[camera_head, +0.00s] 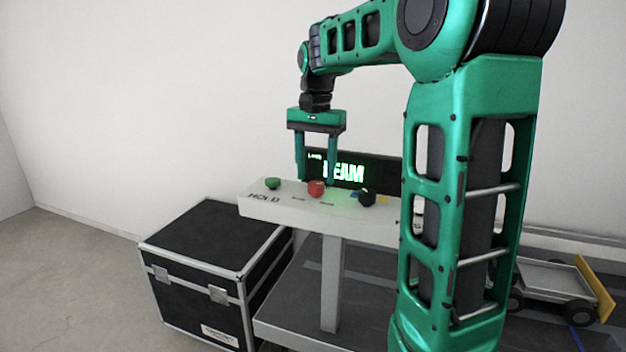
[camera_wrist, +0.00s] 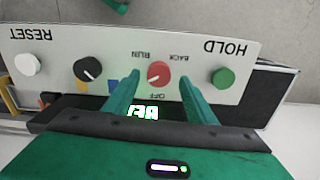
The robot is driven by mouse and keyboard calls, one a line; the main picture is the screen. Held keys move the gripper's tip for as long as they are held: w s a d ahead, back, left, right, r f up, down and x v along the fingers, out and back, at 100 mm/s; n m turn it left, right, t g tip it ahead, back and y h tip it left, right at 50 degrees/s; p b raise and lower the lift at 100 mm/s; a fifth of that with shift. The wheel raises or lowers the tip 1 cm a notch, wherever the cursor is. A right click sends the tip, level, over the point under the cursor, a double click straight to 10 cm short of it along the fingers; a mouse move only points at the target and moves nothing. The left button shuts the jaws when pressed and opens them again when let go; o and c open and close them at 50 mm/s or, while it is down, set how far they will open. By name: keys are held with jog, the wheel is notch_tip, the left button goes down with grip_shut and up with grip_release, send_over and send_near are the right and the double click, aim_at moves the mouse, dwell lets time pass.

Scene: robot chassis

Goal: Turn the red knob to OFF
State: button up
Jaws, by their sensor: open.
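The red knob (camera_wrist: 160,74) sits on the white control panel (camera_wrist: 133,50), between the black knob and the green button, and also shows in the head view (camera_head: 316,188). Labels RUN, BACK and OFF are printed around it, upside down in the wrist view. Which label the knob points at is not clear to me. My gripper (camera_head: 317,182) is open, pointing down over the panel. In the wrist view its two fingers (camera_wrist: 160,82) stand on either side of the red knob, with gaps to it. I cannot tell whether the fingertips reach down to knob height.
A black knob (camera_wrist: 88,70), a white RESET button (camera_wrist: 28,64) and a green HOLD button (camera_wrist: 222,78) share the panel. A lit display (camera_head: 350,170) stands behind it. A black case (camera_head: 205,262) stands left, and a cart (camera_head: 560,283) right.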

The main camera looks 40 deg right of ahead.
jog(key=shift+f, duration=1.1)
jog(key=c, duration=1)
jog(key=shift+c, duration=0.2)
jog(key=shift+n, duration=0.5)
jog(key=n, duration=0.4)
jog(key=shift+n, duration=0.3)
jog(key=n, duration=0.6)
jog(key=shift+r, duration=0.1)
jog(key=shift+n, duration=0.3)
